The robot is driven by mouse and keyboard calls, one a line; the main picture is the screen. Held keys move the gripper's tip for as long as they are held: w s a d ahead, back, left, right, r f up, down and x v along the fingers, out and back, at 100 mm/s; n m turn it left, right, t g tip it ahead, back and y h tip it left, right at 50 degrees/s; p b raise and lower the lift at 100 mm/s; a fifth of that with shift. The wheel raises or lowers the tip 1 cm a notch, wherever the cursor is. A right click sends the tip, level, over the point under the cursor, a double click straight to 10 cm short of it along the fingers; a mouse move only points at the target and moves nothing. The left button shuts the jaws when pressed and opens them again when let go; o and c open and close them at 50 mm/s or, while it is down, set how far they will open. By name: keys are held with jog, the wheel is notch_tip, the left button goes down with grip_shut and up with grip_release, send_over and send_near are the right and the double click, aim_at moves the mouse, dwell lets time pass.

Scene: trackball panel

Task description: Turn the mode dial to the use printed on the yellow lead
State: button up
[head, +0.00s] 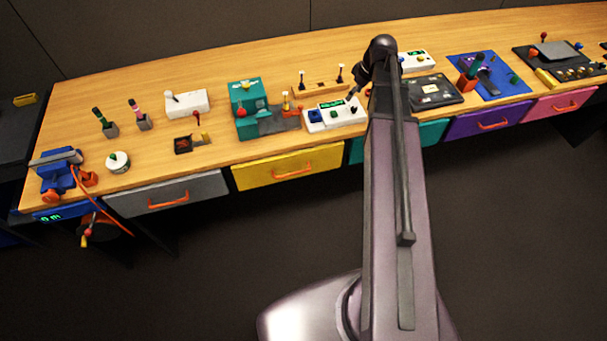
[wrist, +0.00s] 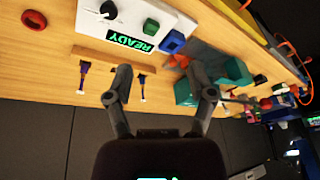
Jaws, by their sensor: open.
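The mode dial (wrist: 108,10) is a black knob with a white pointer on a white panel (wrist: 165,13). The panel also has a green button (wrist: 151,26), a blue square piece (wrist: 172,42) and a display reading READY (wrist: 130,43). In the head view the panel (head: 348,121) stands near the bench's front edge, just left of my arm. My gripper (wrist: 162,92) is open and empty, its fingers apart from the dial. Behind the panel, two dark leads with pale ends, one left (wrist: 83,76) and one right (wrist: 142,86), are at a wooden rack (wrist: 112,57). I cannot make out a yellow lead or its print.
A teal machine (head: 243,95) stands left of the panel. A black panel (head: 433,92) lies to its right. A yellow drawer (head: 260,176) is below the bench's front edge. The wooden bench (head: 250,65) is clear toward its back.

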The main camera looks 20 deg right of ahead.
jog(key=s+a+f+m+g+h+b, duration=0.1)
jog(key=s+a+f+m+b, duration=0.25)
jog(key=a, duration=0.55)
jog(key=s+a+f+m+g+h+b, duration=0.1)
jog(key=s+a+f+m+b, duration=0.15)
jog(key=s+a, duration=0.45)
jog(key=a+f+b, duration=0.4)
jog(key=f+b, duration=1.1)
jog(key=f, duration=0.1)
jog(key=shift+s+f+m+h+b, duration=0.3)
jog(key=shift+s+m+b, duration=0.05)
jog(key=shift+s+m, duration=0.1)
dwell(0.4)
notch_tip(320, 180, up, 14)
jog(key=s+p, duration=0.1)
jog(key=p, duration=1.3)
jog(key=shift+s+r+p, duration=0.25)
jog(key=shift+p, duration=0.05)
